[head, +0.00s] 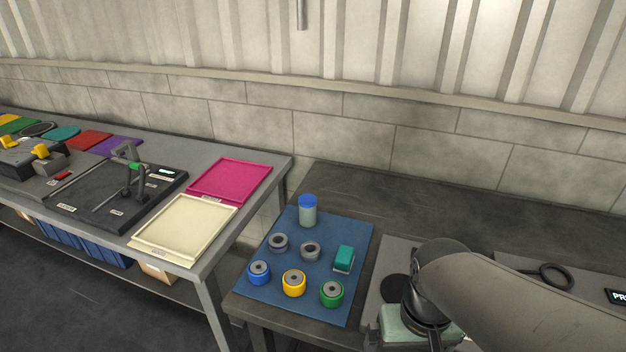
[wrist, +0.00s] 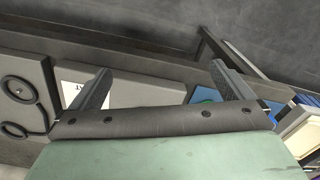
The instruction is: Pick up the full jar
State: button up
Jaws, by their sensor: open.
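A jar (head: 308,211) with a blue lid and a pale, cloudy body stands upright at the back of a blue mat (head: 263,285) in the head view. I cannot tell how full it is. My gripper (wrist: 160,76) shows in the wrist view with two dark fingers spread wide and nothing between them. In the head view my arm hangs to the right of the mat, apart from the jar, and the fingers are not clearly seen. In the wrist view the jar is not visible; only a piece of the blue mat (wrist: 205,93) shows behind the right finger.
A separate bench at left holds a cream tray (head: 185,228) and a magenta tray (head: 231,180). A wall stands behind.

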jog(key=c, duration=0.6)
jog(key=shift+o, duration=0.2)
notch_tip(320, 180, up, 6)
jog(key=n+t+y+p, duration=0.2)
jog(key=n+t+p, duration=0.1)
jog(key=n, duration=0.3)
send_over(308, 199)
jog(key=s+d, duration=0.3)
jog(key=s, duration=0.1)
jog(key=p+x, duration=0.1)
jog(key=x, duration=0.9)
jog(key=shift+w+a+f+p, duration=0.1)
jog(key=shift+w+a+p, duration=0.05)
jog(key=shift+w+p, duration=0.15)
jog(key=shift+s+p+x, duration=0.1)
jog(key=shift+p+x, duration=0.4)
jog(key=shift+x, duration=0.95)
jog(key=shift+s+p+x, duration=0.15)
jog(key=shift+p+x, duration=0.3)
jog(key=shift+x, duration=1)
